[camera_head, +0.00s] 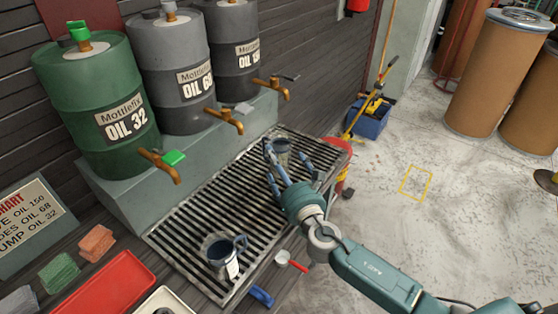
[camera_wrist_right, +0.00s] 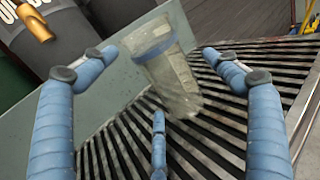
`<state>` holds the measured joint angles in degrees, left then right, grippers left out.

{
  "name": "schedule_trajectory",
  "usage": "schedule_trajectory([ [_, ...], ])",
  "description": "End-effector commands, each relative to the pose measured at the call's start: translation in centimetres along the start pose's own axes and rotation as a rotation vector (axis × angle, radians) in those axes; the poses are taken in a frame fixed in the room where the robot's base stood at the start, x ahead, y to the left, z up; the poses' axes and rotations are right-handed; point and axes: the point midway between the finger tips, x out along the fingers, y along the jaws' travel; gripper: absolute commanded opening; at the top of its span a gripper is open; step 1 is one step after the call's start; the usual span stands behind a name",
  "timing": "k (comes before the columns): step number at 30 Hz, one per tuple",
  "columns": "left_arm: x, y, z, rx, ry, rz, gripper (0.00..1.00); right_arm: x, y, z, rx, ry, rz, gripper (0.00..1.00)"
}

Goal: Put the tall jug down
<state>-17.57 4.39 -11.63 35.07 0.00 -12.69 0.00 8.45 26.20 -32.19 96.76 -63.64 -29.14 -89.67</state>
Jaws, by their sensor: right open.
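The tall jug (camera_wrist_right: 168,72) is clear and grey, with a blue band near its top. It appears to stand on the slatted drip grate (camera_head: 196,215), at the grate's far end. In the head view the jug (camera_head: 282,146) shows small beyond my right gripper (camera_head: 284,165). My right gripper is open, its blue fingers spread on either side of the jug. In the wrist view the fingertips (camera_wrist_right: 160,75) look apart from the jug's walls. My left gripper is not in view.
A dark blue jug (camera_head: 219,250) with a handle and tag stands at the grate's near end. Three oil drums (camera_head: 95,105) with brass taps line the wall shelf. A small red-handled cup (camera_head: 283,258) lies beside the grate. A red tray (camera_head: 105,285) sits at front left.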

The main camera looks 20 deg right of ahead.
Motion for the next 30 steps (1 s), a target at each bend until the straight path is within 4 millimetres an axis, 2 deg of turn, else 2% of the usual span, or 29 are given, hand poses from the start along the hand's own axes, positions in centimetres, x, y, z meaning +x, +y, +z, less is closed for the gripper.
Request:
schedule_trajectory([
  [3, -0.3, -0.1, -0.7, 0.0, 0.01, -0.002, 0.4, 2.1, 0.3, 0.2, 0.0, -0.002, 0.0, 0.88],
  [7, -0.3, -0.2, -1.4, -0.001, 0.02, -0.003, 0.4, 3.7, 0.3, 0.1, -0.001, -0.002, 0.0, 0.88],
  [16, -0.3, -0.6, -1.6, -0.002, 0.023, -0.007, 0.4, 4.2, 0.3, 0.0, 0.0, -0.001, 0.001, 0.88],
  [17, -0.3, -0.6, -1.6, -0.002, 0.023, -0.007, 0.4, 4.2, 0.3, 0.0, 0.0, -0.001, 0.001, 0.85],
  [24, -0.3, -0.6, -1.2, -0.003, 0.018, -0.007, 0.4, 4.2, 0.3, 0.0, 0.0, 0.0, 0.001, 0.38],
  [27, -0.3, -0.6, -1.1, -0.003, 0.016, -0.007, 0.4, 4.2, 0.3, 0.1, -0.001, -0.002, 0.001, 0.29],
  [30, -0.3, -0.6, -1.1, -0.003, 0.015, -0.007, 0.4, 4.2, 0.3, 0.1, -0.001, -0.001, 0.001, 0.29],
])
